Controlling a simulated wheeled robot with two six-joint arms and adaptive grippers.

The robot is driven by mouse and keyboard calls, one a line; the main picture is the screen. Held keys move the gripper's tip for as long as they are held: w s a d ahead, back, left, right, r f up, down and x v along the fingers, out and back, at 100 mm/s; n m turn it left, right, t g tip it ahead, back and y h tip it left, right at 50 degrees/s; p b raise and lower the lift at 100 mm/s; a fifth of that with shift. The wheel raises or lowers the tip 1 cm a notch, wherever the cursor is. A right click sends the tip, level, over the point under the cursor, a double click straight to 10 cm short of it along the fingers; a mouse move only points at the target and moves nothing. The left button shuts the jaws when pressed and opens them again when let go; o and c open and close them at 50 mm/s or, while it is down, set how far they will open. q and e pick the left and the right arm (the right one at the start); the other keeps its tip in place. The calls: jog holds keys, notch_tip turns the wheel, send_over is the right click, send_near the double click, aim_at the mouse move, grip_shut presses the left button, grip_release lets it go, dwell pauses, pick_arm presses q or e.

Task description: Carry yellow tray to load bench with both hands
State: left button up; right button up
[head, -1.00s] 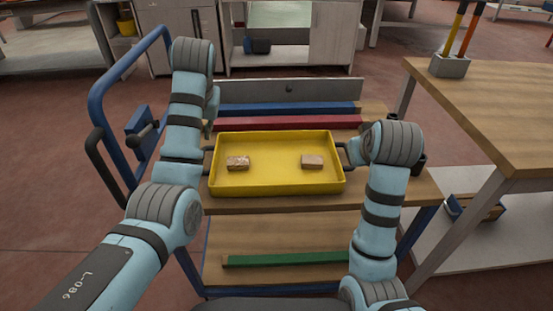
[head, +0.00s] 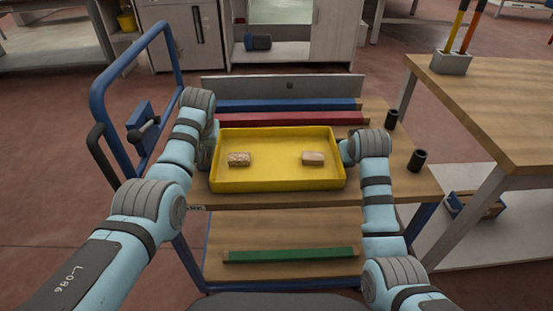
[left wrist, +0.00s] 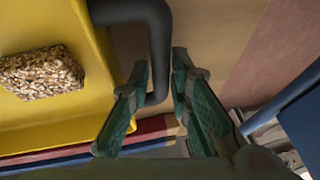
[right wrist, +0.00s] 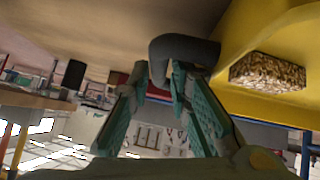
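The yellow tray (head: 277,184) sits level on the cart's wooden top in the head view, with two brownish blocks in it, a left one (head: 239,159) and a right one (head: 313,158). My left gripper (left wrist: 160,75) has its green fingers on either side of the tray's dark left handle (left wrist: 157,40). My right gripper (right wrist: 158,75) has its fingers on either side of the right handle (right wrist: 185,48). In both wrist views the fingers stand close to the handle; whether they press on it is unclear. The head view mostly hides both handles and the fingertips.
The cart (head: 410,188) carries blue and red bars (head: 290,119) behind the tray and two black cups (head: 417,160) at right. A green bar (head: 290,255) lies on its lower shelf. A wooden bench (head: 500,110) stands at right, with bare room on its top.

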pick_arm(q)
jog(key=shift+w+a+f, duration=0.1)
jog(key=shift+w+f, duration=0.05)
jog(key=shift+f, duration=0.3)
pick_arm(e)
jog(key=shift+w+f, duration=0.3)
jog(key=shift+f, duration=0.05)
pick_arm(q)
jog(key=shift+c, duration=0.3)
pick_arm(e)
jog(key=shift+c, duration=0.3)
pick_arm(q)
grip_shut()
pick_arm(e)
grip_shut()
